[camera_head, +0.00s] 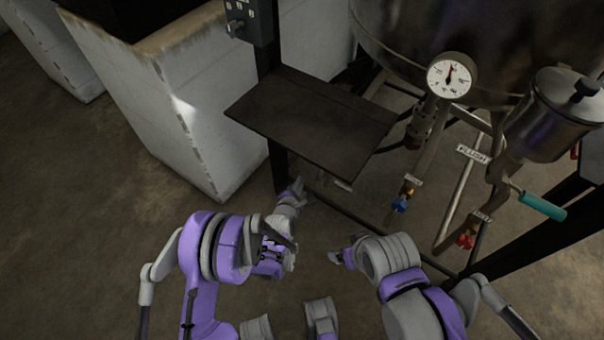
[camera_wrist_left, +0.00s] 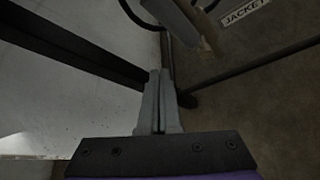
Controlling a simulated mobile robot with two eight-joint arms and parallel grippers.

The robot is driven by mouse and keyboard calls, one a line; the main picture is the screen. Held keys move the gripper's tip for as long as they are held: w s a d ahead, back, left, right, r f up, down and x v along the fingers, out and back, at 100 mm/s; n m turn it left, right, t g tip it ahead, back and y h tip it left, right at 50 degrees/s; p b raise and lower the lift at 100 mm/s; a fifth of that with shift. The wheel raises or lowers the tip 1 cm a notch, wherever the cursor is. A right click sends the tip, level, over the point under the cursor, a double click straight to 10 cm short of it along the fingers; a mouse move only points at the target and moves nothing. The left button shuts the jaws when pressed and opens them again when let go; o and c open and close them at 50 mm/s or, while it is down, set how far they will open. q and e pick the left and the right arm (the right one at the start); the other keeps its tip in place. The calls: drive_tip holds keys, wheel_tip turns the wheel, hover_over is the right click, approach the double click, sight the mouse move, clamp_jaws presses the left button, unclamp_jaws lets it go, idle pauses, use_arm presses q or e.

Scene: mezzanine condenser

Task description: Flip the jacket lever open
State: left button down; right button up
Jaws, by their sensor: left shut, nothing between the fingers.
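My left gripper (camera_head: 298,188) is in front of the dark shelf's lower edge and is shut and empty. Its closed fingers also show in the left wrist view (camera_wrist_left: 158,76), pointing toward a dark frame bar. A white JACKET label (camera_wrist_left: 244,11) is at the top right of that view. A grey bar-like piece (camera_wrist_left: 182,24) hangs left of the label, apart from the fingertips; I cannot tell if it is the jacket lever. In the head view the shelf hides most of that area. My right gripper end (camera_head: 340,258) is low in the middle, its fingers not clear.
The dark shelf (camera_head: 312,118) overhangs my left gripper. A blue-handled valve (camera_head: 401,203), a red-handled valve (camera_head: 466,240) and a teal-handled lever (camera_head: 543,206) are to the right, below the metal vessel (camera_head: 500,50). A pale wall block (camera_head: 150,105) stands left. The floor between is bare.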

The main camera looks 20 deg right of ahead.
use_arm(q)
drive_tip(key=s, duration=0.1)
drive_tip(key=s+a, duration=0.1)
drive_tip(key=s, duration=0.3)
drive_tip(key=shift+s+a, duration=0.1)
drive_tip(key=shift+a, duration=0.2)
